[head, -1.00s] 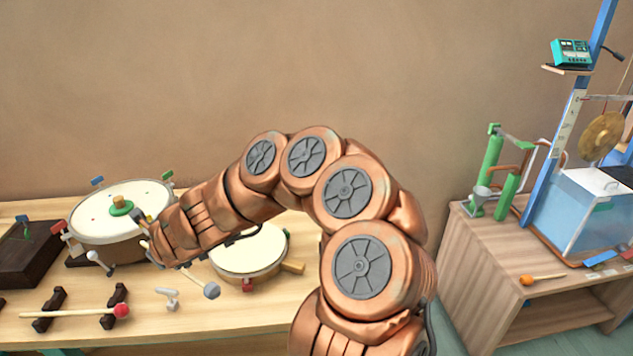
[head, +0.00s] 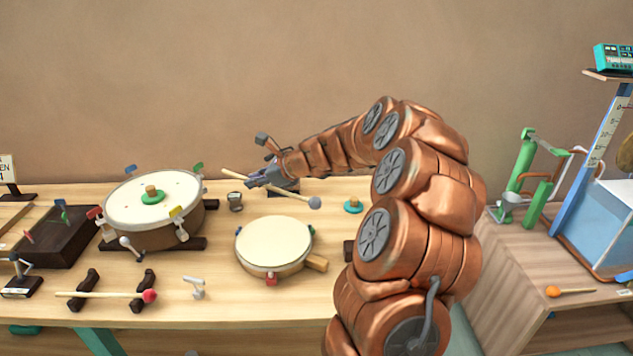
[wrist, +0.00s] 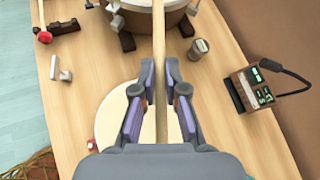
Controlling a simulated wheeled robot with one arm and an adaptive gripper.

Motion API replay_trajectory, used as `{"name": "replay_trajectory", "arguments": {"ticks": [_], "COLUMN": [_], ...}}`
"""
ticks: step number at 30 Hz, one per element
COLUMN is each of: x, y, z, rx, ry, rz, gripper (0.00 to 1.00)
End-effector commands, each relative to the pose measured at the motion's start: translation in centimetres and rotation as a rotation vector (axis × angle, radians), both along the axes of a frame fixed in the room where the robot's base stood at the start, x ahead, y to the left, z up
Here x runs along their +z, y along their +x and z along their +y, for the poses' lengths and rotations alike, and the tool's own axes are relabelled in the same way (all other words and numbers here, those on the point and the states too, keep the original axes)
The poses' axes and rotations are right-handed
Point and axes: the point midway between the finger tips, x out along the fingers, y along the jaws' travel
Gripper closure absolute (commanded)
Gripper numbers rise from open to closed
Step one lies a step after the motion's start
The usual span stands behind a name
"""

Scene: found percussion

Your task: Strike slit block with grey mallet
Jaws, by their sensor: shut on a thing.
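My gripper (head: 264,180) is shut on the grey mallet. Its pale shaft shows in the wrist view (wrist: 159,40), running between the two fingers. In the head view the grey mallet head (head: 315,203) points right, above the back of the table, and the shaft's other end points left. The mallet head is out of sight in the wrist view. A dark wooden block (head: 58,240) with small coloured tags stands at the far left of the table; it looks like the slit block, but its slits are not clear. My gripper is well to the right of it.
A large drum (head: 140,212) stands between the dark block and my gripper. A smaller pale drum (head: 272,247) sits in front of the gripper. A red-headed mallet (head: 105,294) lies on dark rests at the front left. A small dark-grey cup (head: 235,201) stands behind.

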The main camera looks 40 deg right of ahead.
Motion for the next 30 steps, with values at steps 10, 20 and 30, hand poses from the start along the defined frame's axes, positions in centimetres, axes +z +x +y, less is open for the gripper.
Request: {"name": "replay_trajectory", "arguments": {"ticks": [10, 20, 30], "x": [1.4, 1.6, 1.6], "y": [-8.1, -13.1, -13.3], "z": [-7.5, -9.7, -9.7], "rx": [0.197, 0.296, 0.301], "ry": [0.058, 0.09, 0.091], "rz": [-0.069, -0.093, -0.095], "gripper": [1.0, 1.0, 1.0]}}
